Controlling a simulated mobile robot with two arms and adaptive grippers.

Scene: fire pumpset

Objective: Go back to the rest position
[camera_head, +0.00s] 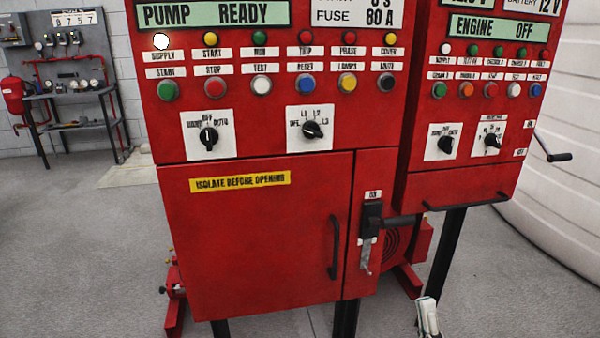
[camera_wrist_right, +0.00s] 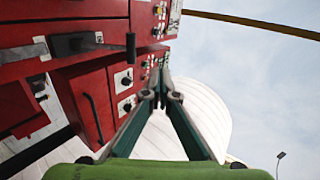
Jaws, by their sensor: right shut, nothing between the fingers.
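My right gripper (camera_head: 428,318) shows at the bottom edge of the head view, right of centre, below the cabinets and apart from them. In the right wrist view its two fingers (camera_wrist_right: 161,97) meet at the tips, shut with nothing between them. The red pump control cabinet (camera_head: 260,240) fills the middle of the head view, with its door closed. Its isolator handle (camera_head: 371,220) sits at the right by the ON label. It also shows in the right wrist view (camera_wrist_right: 90,43). My left gripper is not in view.
The red engine cabinet (camera_head: 462,190) stands at the right on dark legs, with a crank (camera_head: 552,150) beside it. A white ribbed tank (camera_head: 565,170) is behind. A bench (camera_head: 75,98) and red extinguisher (camera_head: 14,95) stand at the far left. Grey floor (camera_head: 90,240) at left is clear.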

